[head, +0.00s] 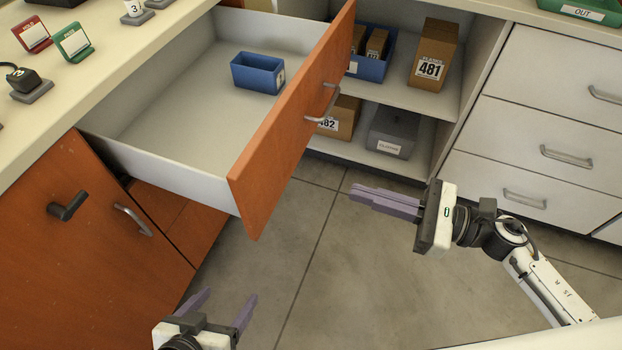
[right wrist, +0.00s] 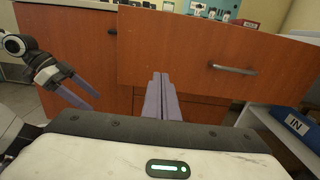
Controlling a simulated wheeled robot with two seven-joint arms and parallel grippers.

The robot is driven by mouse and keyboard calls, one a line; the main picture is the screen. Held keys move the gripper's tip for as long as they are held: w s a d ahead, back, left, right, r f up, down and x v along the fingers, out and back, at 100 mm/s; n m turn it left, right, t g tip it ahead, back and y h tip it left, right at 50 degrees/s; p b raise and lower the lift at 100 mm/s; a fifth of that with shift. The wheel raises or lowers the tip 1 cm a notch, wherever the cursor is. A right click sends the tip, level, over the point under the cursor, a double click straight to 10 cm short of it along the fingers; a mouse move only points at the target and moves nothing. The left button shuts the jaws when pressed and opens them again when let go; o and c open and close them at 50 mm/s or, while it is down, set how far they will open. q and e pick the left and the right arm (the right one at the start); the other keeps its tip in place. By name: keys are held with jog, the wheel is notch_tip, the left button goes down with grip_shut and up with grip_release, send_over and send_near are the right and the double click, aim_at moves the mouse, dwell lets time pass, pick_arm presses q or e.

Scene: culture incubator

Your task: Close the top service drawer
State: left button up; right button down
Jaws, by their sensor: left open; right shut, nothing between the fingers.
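The top service drawer (head: 170,110) is pulled far out from under the counter, with its wooden front (head: 290,125) and metal handle (head: 323,103) facing right. A small blue bin (head: 258,73) sits inside it. My right gripper (head: 352,194) is shut and empty, to the right of the drawer front and apart from it. In the right wrist view its fingers (right wrist: 161,80) point toward the drawer front (right wrist: 190,60), whose handle (right wrist: 232,70) is right of them. My left gripper (head: 230,298) is open and empty, low in front of the lower cabinet; it also shows in the right wrist view (right wrist: 90,95).
A wooden lower cabinet (head: 80,240) stands below the counter at left. Open shelves hold boxes, including box 481 (head: 432,55) and a grey box (head: 391,132). White drawers (head: 560,130) stand at right. The floor (head: 330,270) between is clear.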

aim_at(278, 168)
jog(key=p+x, duration=0.1)
jog(key=x, duration=1.3)
